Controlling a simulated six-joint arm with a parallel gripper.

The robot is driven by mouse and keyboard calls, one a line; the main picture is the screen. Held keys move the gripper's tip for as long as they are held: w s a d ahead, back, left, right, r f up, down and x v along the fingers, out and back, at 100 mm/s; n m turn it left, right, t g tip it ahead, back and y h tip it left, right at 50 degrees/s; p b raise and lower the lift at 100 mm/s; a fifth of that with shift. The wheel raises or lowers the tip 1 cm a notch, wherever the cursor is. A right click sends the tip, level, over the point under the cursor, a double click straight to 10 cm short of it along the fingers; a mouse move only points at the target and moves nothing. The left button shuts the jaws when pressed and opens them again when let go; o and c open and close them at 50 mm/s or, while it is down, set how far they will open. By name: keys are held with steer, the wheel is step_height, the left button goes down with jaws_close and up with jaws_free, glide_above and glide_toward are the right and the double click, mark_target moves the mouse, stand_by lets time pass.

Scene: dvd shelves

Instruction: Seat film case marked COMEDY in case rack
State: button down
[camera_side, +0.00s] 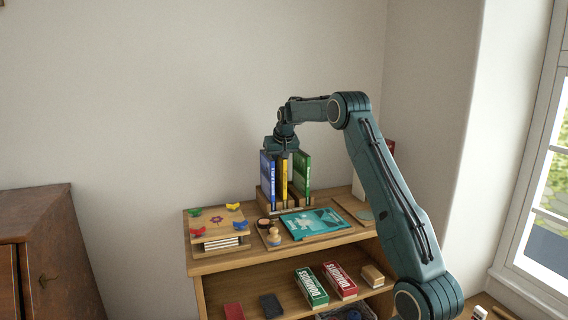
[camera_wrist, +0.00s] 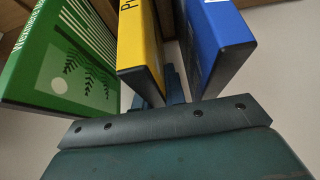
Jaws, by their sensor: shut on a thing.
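A wooden case rack (camera_side: 264,209) stands on the shelf top with a blue case (camera_side: 267,182), a yellow case (camera_side: 284,178) and a green case (camera_side: 302,172) upright side by side in it. My gripper (camera_side: 284,157) is above the rack, shut on the yellow case at its top. In the wrist view the yellow case (camera_wrist: 138,45) is in the middle by the dark fingers, between the green case (camera_wrist: 62,60) and the blue case (camera_wrist: 217,42). I cannot tell whether the yellow case is fully seated.
A teal flat case or book (camera_side: 315,223) lies in front of the rack. A wooden game stand with coloured pieces (camera_side: 217,221) is at left, a small wooden figure (camera_side: 274,237) in front. Domino boxes (camera_side: 311,287) sit on the lower shelf.

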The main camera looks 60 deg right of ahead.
steer(key=s+a+r, duration=0.8)
steer(key=s+a, duration=0.2)
steer(key=shift+r, duration=0.25)
stand_by(0.6)
steer(key=shift+w+r, duration=0.1)
stand_by(0.5)
